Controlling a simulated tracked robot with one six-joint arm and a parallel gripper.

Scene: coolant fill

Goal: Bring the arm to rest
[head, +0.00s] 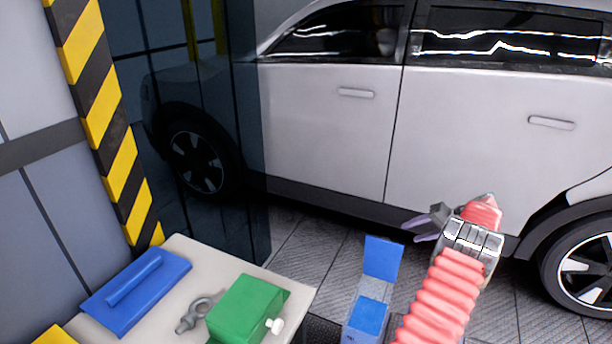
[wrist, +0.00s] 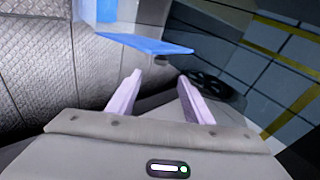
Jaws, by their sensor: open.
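My gripper (head: 430,224) shows in the head view at the right, at the end of my red ribbed arm, in front of the car's side. It is small and partly turned away there. In the wrist view my gripper (wrist: 159,76) has its two pale purple fingers apart with nothing between them. It touches nothing that I can see.
A silver car (head: 325,130) stands behind my arm. A pale table (head: 220,258) at lower left bears a blue handled plate (head: 125,295), a green box (head: 247,308) and a grey metal fitting (head: 196,314). A striped post (head: 100,110) stands at the left. Grey floor (head: 310,245) lies between.

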